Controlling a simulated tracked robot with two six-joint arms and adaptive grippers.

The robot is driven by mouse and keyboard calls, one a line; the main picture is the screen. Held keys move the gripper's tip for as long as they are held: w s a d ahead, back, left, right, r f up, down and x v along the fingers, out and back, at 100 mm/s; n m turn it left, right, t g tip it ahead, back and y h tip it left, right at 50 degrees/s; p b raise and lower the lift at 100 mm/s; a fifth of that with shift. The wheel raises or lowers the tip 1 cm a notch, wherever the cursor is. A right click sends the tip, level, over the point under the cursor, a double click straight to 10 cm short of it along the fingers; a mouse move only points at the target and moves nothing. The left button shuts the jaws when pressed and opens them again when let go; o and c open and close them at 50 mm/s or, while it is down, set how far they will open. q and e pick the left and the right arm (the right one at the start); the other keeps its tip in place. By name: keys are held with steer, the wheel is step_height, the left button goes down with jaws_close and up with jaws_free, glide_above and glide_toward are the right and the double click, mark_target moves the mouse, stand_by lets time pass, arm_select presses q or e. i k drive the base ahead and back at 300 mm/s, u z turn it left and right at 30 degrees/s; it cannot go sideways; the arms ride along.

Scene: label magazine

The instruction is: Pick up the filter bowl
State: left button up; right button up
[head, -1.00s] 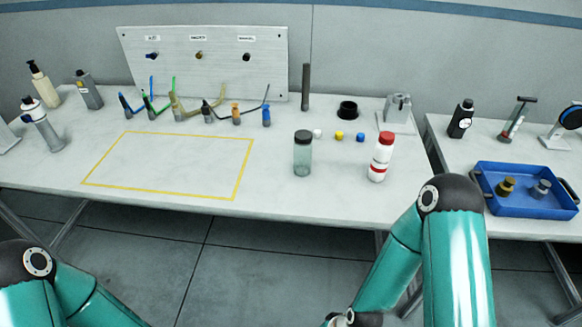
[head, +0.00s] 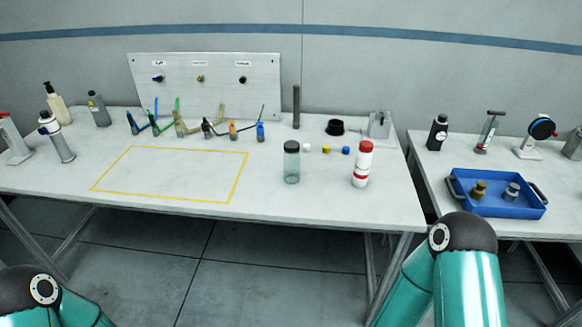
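A clear greenish cylinder with a black top (head: 291,163) stands upright on the main table, right of the yellow outline; it looks most like the filter bowl, though no label confirms it. A black ring-shaped piece (head: 335,127) sits behind it, near the back edge. Neither of my grippers is in view; only upper parts of my arms show at the bottom left and bottom right. Nothing touches the clear cylinder.
A white bottle with red bands (head: 361,165) stands right of the cylinder. Small white, yellow and blue caps (head: 326,149) lie between them. The yellow-outlined area (head: 170,175) is empty. A blue tray (head: 497,207) holds two fittings on the right table.

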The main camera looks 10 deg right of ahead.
mark_target(291, 161)
steer(key=z, duration=0.05)
steer(key=i, duration=0.9)
steer(key=u, duration=0.05)
